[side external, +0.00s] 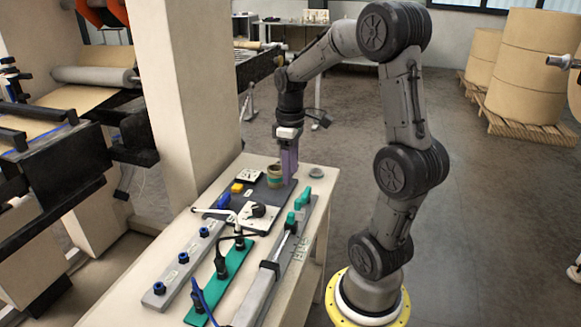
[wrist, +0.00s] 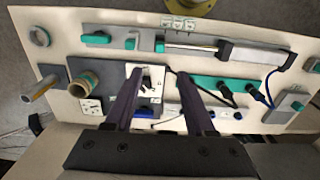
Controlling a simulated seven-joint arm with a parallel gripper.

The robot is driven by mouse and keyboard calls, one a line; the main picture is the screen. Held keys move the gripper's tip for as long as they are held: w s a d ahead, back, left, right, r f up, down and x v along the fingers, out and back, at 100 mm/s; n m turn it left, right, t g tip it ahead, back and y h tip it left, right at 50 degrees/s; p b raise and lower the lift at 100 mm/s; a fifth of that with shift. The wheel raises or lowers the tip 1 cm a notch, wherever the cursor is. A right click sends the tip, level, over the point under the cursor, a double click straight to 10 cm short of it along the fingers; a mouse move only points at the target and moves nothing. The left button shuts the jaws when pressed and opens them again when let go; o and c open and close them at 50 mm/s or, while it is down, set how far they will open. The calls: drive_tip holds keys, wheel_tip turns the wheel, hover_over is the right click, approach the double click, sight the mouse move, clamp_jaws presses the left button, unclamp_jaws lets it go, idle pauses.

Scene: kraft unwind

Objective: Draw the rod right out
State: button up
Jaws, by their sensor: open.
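A thin silver rod (wrist: 190,46) lies along the far side of the bench in the wrist view, between a teal block (wrist: 160,47) and the black end of a grey cylinder body (wrist: 258,56). Part of the rod shows outside the body. The rod (side external: 285,243) also shows in the side view, with the teal block (side external: 291,222) at its far end. My gripper (wrist: 158,75) is open, its two dark fingers apart with nothing held between them. In the side view my gripper (side external: 289,168) is above the far end of the bench, apart from the rod.
A brass-coloured collar (wrist: 84,82) stands on a dark plate near a lever panel (wrist: 147,82). A teal strip (side external: 232,270) with black plugs and cables runs beside the cylinder body. A large pillar (side external: 185,75) rises behind the bench. Clear air lies above the rod.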

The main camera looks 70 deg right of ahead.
drive_tip(key=shift+r, duration=0.2)
drive_tip(key=shift+c, duration=0.3)
drive_tip(key=shift+d+n, duration=0.15)
drive_tip(key=shift+n, duration=0.15)
drive_tip(key=c, duration=0.5)
drive_tip(key=shift+s+d+f+n+g+h, duration=0.1)
drive_tip(key=shift+s+f+n+g+h, duration=0.1)
drive_tip(key=shift+s+f+n, duration=0.3)
drive_tip(key=shift+s+d+f+n+g+h, duration=0.15)
drive_tip(key=shift+s+n+h, duration=0.1)
drive_tip(key=shift+n, duration=0.45)
clamp_jaws()
drive_tip(key=n+h, duration=0.4)
drive_tip(key=n, duration=1.1)
approach(287, 233)
drive_tip(key=f, duration=0.3)
drive_tip(key=shift+s+f+y, duration=0.2)
drive_tip(key=shift+s+y, duration=0.05)
drive_tip(key=shift+s, duration=0.15)
drive_tip(key=shift+w+d, duration=0.1)
drive_tip(key=shift+d, duration=1.95)
